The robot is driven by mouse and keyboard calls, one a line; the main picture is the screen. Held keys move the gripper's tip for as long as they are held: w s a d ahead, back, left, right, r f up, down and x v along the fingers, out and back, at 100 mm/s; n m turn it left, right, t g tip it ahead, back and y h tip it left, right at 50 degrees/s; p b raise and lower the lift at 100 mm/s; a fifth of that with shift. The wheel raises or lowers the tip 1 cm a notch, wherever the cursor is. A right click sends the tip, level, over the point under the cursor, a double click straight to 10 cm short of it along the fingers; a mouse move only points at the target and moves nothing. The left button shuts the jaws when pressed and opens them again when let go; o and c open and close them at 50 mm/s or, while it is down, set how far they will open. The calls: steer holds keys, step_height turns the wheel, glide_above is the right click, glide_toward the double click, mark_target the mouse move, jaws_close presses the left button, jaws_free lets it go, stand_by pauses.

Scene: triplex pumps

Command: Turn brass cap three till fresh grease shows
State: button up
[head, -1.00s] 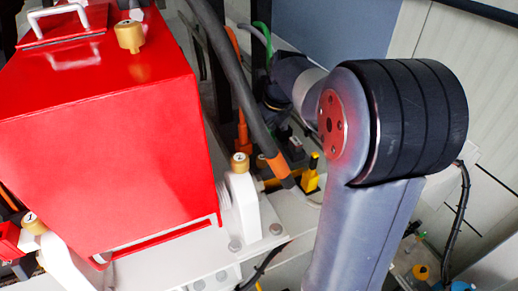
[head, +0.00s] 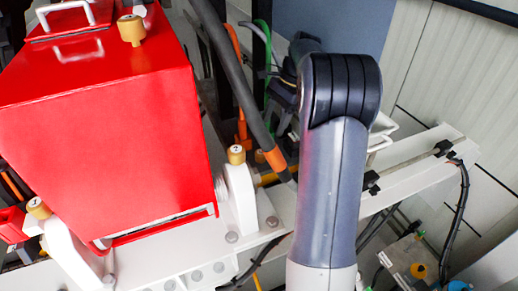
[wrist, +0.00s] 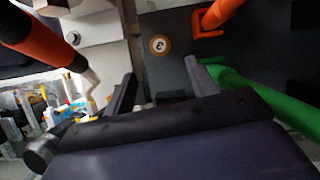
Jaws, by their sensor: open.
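Brass cap three (wrist: 159,45) shows in the wrist view as a small round brass top with a dark "3" on a pale disc. It sits on a dark grey surface. My gripper (wrist: 162,82) is open, its two dark fingers apart, with the cap beyond the tips and roughly between them in the picture. Nothing is between the fingers, and they do not appear to touch the cap. In the head view my arm hides the gripper, and I cannot pick out cap three. No grease is visible on it.
An orange fitting (wrist: 208,20) and a green hose (wrist: 245,88) lie close right of the cap. A black-and-orange hose (wrist: 45,35) crosses at left. The head view shows a red housing (head: 100,130) and other brass caps, including cap two (head: 236,154).

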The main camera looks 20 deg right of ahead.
mark_target(261, 152)
steer(key=p+x, duration=0.1)
steer(key=x, duration=0.9)
steer(key=shift+p, duration=0.3)
steer(key=shift+c, duration=0.4)
steer(key=c, duration=0.9)
